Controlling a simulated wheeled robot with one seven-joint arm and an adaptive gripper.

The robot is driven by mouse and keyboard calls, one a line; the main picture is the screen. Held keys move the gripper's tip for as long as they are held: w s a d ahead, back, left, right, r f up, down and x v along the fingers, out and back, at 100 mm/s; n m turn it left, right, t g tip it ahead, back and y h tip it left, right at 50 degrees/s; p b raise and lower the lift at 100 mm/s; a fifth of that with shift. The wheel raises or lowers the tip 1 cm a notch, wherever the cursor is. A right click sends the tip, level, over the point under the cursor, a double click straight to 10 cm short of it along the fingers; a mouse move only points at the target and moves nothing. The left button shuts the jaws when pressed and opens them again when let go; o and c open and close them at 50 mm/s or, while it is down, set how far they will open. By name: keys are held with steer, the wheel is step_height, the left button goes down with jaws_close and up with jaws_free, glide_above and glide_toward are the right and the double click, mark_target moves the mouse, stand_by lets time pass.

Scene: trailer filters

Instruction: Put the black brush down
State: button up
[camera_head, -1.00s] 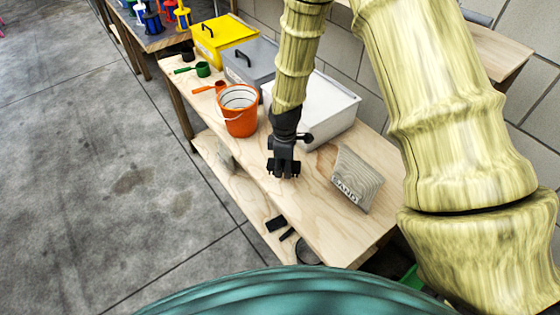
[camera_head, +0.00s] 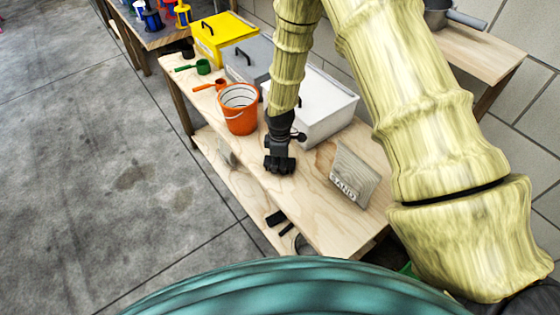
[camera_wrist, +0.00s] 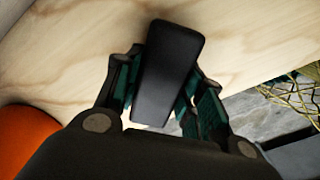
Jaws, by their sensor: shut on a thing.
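The black brush (camera_wrist: 168,72) shows in the wrist view as a dark, smooth, elongated block between my two fingers. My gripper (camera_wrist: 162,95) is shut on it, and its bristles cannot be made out. In the head view my gripper (camera_head: 279,164) points down over the pale plywood table top (camera_head: 312,215), right of the orange bucket. The brush is hard to tell from the dark fingers there. I cannot tell whether it touches the wood.
The orange bucket (camera_head: 240,118) and a white bin (camera_head: 322,108) stand close behind my gripper. A grey "SAND" sign (camera_head: 354,174) stands to the right. Small black items (camera_head: 276,217) lie on the lower shelf. Bare table top lies in front of my gripper.

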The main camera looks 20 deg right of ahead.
steer(key=shift+f, duration=0.1)
steer(key=o, duration=1.1)
steer(key=shift+o, duration=0.2)
step_height(320, 180, up, 12)
steer(key=b, duration=0.3)
